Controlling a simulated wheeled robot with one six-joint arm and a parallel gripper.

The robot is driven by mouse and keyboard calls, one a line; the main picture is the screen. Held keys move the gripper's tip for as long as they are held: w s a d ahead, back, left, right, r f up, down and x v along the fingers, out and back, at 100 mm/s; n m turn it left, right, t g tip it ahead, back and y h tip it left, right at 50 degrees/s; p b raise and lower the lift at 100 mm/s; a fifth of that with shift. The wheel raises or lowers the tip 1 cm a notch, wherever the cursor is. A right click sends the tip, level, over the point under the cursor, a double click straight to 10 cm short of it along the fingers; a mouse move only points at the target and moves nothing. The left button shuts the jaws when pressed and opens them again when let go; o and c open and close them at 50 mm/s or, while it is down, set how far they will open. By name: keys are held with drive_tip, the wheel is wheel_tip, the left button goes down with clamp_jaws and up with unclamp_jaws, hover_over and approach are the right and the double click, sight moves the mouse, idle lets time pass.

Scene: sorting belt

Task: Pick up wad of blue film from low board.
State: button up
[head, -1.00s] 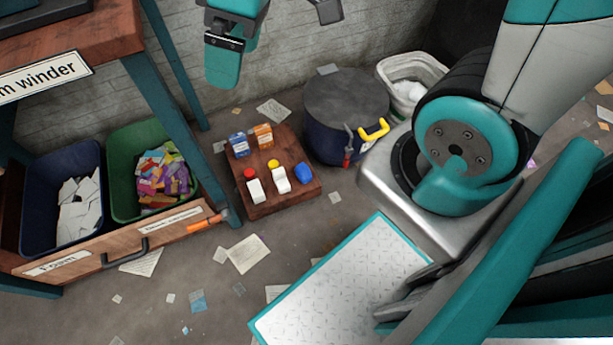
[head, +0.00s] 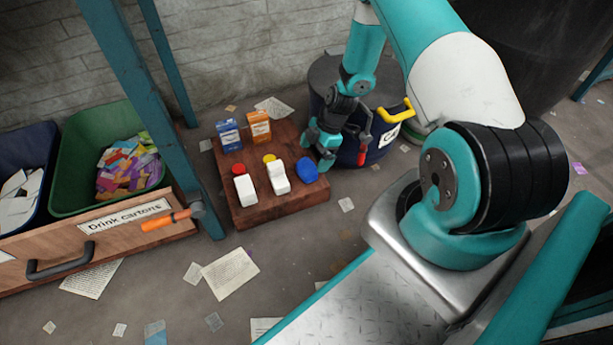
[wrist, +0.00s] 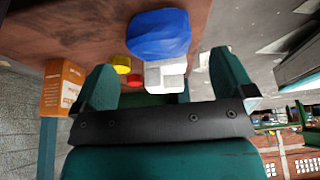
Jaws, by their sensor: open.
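The wad of blue film (head: 307,170) lies at the right end of the low wooden board (head: 250,212), beside a white bottle with a yellow cap (head: 279,179). My gripper (head: 317,153) is open and empty, just behind and above the wad in the head view. In the wrist view the blue wad (wrist: 158,34) shows beyond the open fingers (wrist: 165,75), not between them. The white bottle (wrist: 165,76) shows between the fingertips in that view. Whether a finger touches anything cannot be told.
A dark drum (head: 375,153) with a yellow handle is close behind my gripper. A green bin (head: 75,140) stands left.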

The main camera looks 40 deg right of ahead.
sight(309, 164)
drive_tip(key=b+x, duration=0.4)
drive_tip(key=x, duration=0.2)
drive_tip(key=shift+a+f, duration=0.1)
drive_tip(key=shift+f, duration=0.1)
drive_tip(key=shift+r, duration=0.1)
drive_tip(key=c, duration=0.8)
